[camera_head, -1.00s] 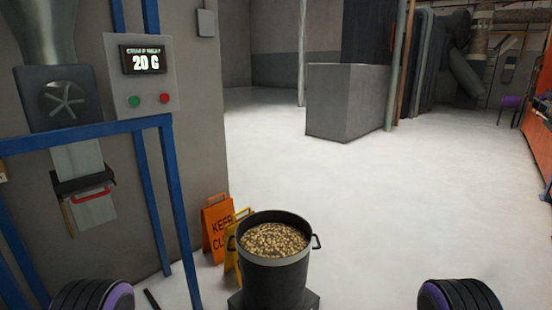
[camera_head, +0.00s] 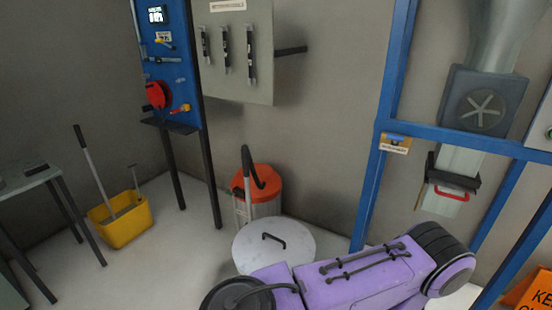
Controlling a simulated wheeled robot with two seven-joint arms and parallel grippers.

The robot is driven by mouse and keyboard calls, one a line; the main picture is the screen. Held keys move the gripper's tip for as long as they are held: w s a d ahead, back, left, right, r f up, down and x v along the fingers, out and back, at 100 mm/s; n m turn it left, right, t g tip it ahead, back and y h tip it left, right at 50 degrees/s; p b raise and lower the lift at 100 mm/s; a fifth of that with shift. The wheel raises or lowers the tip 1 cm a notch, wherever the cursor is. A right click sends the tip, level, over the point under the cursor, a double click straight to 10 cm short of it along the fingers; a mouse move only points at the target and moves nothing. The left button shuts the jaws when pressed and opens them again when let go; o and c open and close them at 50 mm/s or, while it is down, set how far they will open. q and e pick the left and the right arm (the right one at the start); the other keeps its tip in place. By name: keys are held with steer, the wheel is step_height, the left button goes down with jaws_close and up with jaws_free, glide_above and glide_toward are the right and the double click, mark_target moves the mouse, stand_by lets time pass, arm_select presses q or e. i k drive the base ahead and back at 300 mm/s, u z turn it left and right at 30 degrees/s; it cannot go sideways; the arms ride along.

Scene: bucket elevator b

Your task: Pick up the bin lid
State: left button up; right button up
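A round, pale grey lid (camera_head: 291,262) with a small dark bar handle on top lies face up near the lower middle. What lies beneath it is hidden. Its lower edge is covered by a purple and black link of my own arm, which crosses the bottom of the view. Neither of my grippers shows.
Behind the lid stands a pale bin with an orange top (camera_head: 266,177), with a dark curved handle by it. A yellow bucket (camera_head: 127,222) with a long handle and a table (camera_head: 32,177) are at left. A blue frame (camera_head: 374,180) stands at right. The floor between bucket and lid is clear.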

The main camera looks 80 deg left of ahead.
mark_target(264, 243)
steer(key=z, duration=0.2)
steer(key=k, duration=0.1)
steer(key=u, duration=0.3)
steer(key=i, duration=0.1)
steer(key=u, duration=2.9)
steer(key=k, duration=0.6)
steer(key=u, duration=0.4)
steer(key=i, duration=0.9)
steer(key=z, duration=1.2)
steer(key=i, duration=0.75)
steer(key=z, duration=0.8)
